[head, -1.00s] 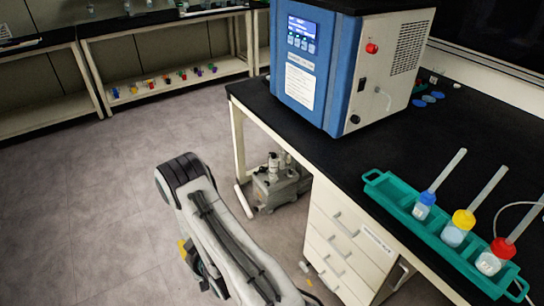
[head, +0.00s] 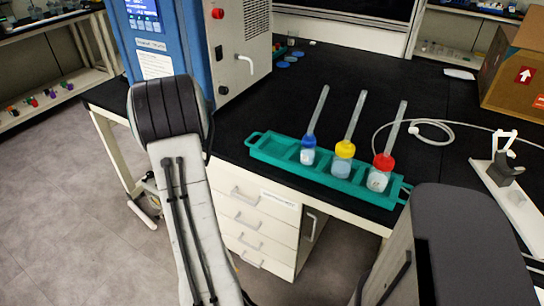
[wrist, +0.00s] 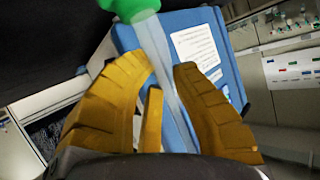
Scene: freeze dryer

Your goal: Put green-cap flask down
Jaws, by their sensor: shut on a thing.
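The green-cap flask shows only in part in the wrist view: its green cap (wrist: 130,8) is at the top edge, and its clear tube (wrist: 165,55) runs down between the yellow fingers. My gripper (wrist: 163,68) is shut on this tube. The flask body is out of frame. In the head view the gripper and the green-cap flask are not visible. A teal rack (head: 270,150) lies on the black bench. It holds a blue-cap flask (head: 308,156), a yellow-cap flask (head: 343,167) and a red-cap flask (head: 379,178), with tubes tilted up. Its left end looks empty.
The blue freeze dryer (head: 166,45) stands on the bench at the left, behind my arm. White drawers (head: 257,222) are below the rack. A pale hose (head: 430,123), a small white stand (head: 510,185) and a cardboard box (head: 515,75) are to the right.

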